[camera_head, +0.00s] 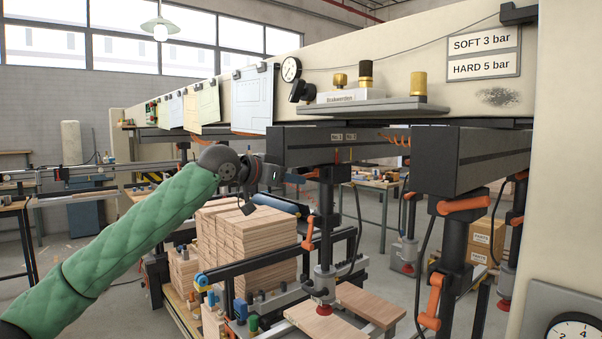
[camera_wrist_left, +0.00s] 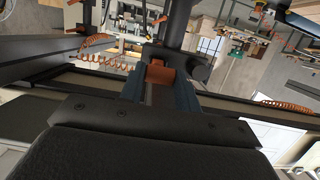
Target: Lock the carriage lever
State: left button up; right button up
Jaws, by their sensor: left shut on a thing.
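My left gripper (camera_head: 272,174) is at the near end of the beams, beside the top of a black vertical boring column (camera_head: 326,205). Its arm comes in from the left. In the left wrist view the gripper (camera_wrist_left: 160,88) is shut on an orange lever (camera_wrist_left: 160,73), whose end shows between the fingers. An orange lever part (camera_head: 312,174) also shows just right of the gripper in the head view. The hold itself is hidden there by the gripper body. My right gripper is not in view.
Other orange levers sit on the right column (camera_head: 465,205) and lower down (camera_head: 430,302). Dark beams (camera_head: 472,160) hang overhead. A stack of wooden boards (camera_head: 247,245) stands below the arm. Boards (camera_head: 365,302) lie under the columns. Open floor is at left.

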pick_arm(q)
jog(key=shift+f, duration=0.7)
jog(key=shift+d, duration=0.1)
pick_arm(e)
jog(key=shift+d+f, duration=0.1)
pick_arm(q)
jog(key=shift+w+d+f, duration=0.1)
jog(key=shift+f, duration=0.35)
jog(key=shift+w+d+f, duration=0.1)
jog(key=shift+f, duration=0.4)
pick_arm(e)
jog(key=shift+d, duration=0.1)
